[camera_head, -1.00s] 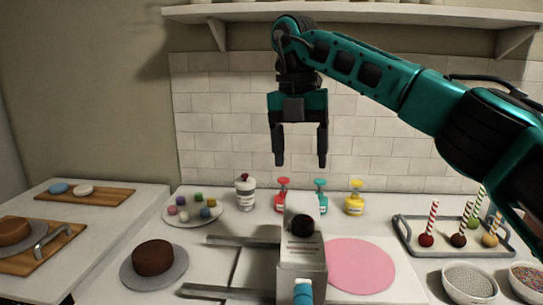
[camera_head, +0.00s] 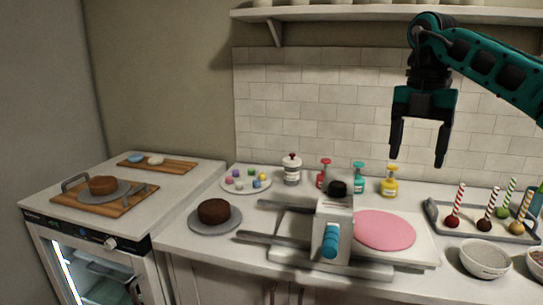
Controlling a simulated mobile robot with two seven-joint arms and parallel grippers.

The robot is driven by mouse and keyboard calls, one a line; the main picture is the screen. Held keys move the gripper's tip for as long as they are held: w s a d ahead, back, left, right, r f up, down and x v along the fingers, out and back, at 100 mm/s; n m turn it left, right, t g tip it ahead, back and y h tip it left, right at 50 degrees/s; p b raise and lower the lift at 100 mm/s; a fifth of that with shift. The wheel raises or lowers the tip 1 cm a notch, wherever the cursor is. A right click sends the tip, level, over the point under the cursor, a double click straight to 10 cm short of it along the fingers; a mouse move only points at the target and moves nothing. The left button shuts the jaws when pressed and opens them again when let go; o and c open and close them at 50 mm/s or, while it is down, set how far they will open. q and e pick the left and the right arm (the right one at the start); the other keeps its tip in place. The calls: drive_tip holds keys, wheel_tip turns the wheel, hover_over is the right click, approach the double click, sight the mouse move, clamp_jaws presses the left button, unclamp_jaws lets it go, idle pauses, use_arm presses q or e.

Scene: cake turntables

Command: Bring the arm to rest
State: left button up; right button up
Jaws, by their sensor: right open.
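My right gripper (camera_head: 419,158) hangs from the teal arm at the upper right, fingers pointing down. It is open and empty, well above the counter and in front of the tiled wall. Nothing touches its fingers. My left gripper is not in view.
The counter (camera_head: 185,243) holds a chocolate cake (camera_head: 214,210) on a grey disc, a grey machine (camera_head: 331,236), a pink disc (camera_head: 384,229), coloured bottles and a cake pop tray (camera_head: 436,219). A shelf (camera_head: 300,14) runs above. A lower cabinet (camera_head: 42,205) stands left.

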drive_tip(key=s+d+f+m+y, duration=0.1)
drive_tip(key=s+d+m, duration=0.2)
drive_tip(key=d, duration=0.8)
drive_tip(key=s+d+f+m+y, duration=0.1)
drive_tip(key=s+d+f+m, duration=0.15)
drive_tip(key=d, duration=0.85)
drive_tip(key=w+a+f+n+t+y, duration=0.15)
drive_tip(key=a+f+y, duration=0.35)
drive_tip(key=a+f, duration=0.6)
drive_tip(key=w+a+f+n+t+y, duration=0.1)
drive_tip(key=a+f+n+t+y, duration=0.3)
drive_tip(key=a+f, duration=0.65)
drive_tip(key=s+d+f+m+t+h, duration=0.2)
drive_tip(key=s+d+f+m+h, duration=0.25)
drive_tip(key=s+f+m, duration=0.45)
drive_tip(key=s+d+f+m+t+h, duration=0.3)
drive_tip(key=s+d+f+m+h, duration=0.15)
drive_tip(key=s+f+m, duration=0.55)
drive_tip(key=s+a+f+m, duration=0.2)
drive_tip(key=a+m, duration=0.4)
drive_tip(key=a, duration=1.1)
drive_tip(key=shift+s+a+m+t, duration=0.3)
drive_tip(key=shift+s+a+t, duration=0.05)
drive_tip(key=shift+s, duration=0.15)
